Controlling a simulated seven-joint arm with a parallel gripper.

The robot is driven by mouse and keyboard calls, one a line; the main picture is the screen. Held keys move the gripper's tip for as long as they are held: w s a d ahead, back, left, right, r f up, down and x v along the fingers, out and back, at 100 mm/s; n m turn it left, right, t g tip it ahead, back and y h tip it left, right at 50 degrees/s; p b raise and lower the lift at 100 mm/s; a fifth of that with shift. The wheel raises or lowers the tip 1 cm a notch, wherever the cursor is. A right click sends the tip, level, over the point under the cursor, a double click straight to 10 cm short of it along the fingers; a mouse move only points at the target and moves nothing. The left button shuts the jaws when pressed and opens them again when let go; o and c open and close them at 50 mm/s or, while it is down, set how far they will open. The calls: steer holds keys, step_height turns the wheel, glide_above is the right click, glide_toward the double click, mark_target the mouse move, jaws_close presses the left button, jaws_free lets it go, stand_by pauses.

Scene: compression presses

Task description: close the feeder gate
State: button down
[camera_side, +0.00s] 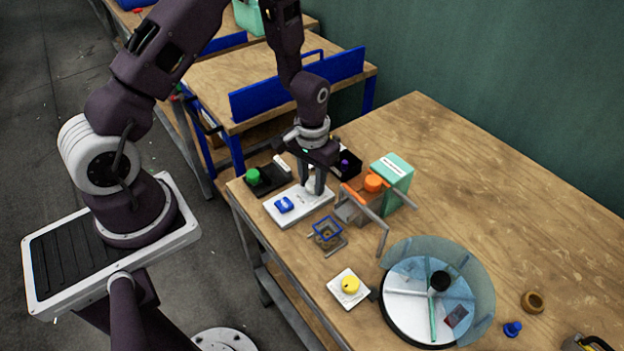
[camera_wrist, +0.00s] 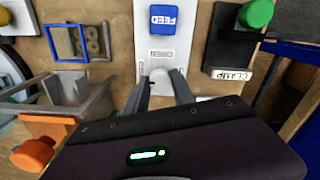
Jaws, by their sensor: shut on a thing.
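The feeder panel is a white plate (camera_side: 308,209) on the near left of the table, and it also shows in the wrist view (camera_wrist: 143,32). It carries a blue block marked FEED (camera_side: 284,205), which appears upside down in the wrist view (camera_wrist: 163,20). A small label too fine to read surely sits beyond it. My gripper (camera_side: 314,190) is lowered over the end of the plate away from the blue block. In the wrist view its fingers (camera_wrist: 160,80) are shut on a small pale grey piece on the plate, mostly hidden between them. I take this piece as the gate handle.
A black panel with a green knob (camera_side: 253,175) stands left of the plate. A grey press with orange handles (camera_side: 380,237) and a mint box (camera_side: 397,172) stand to the right. A small blue frame (camera_side: 327,228), a yellow knob (camera_side: 350,285) and a glass-shielded turntable (camera_side: 405,305) are nearer.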

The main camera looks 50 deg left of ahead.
steer(key=c, duration=1.1)
jaws_free()
steer(key=shift+o, duration=0.2)
step_height(320, 180, up, 7)
steer(key=shift+r, duration=0.1)
step_height(320, 180, up, 6)
steer(key=t, duration=0.1)
step_height(320, 180, up, 11)
steer(key=m+t, duration=0.1)
steer(key=t, duration=0.1)
glide_above(312, 184)
steer(key=s+d, duration=0.3)
steer(key=s, duration=0.2)
steer(key=s+r+m+t, duration=0.1)
steer(key=s+r, duration=0.2)
steer(key=s, duration=0.4)
steer(key=s+d+r+m+t, duration=0.1)
steer(key=s+r, duration=0.3)
steer(key=s, duration=0.3)
steer(key=shift+s+d+r+t, duration=0.15)
steer(key=shift+s+r+t, duration=0.15)
steer(key=shift+s, duration=0.1)
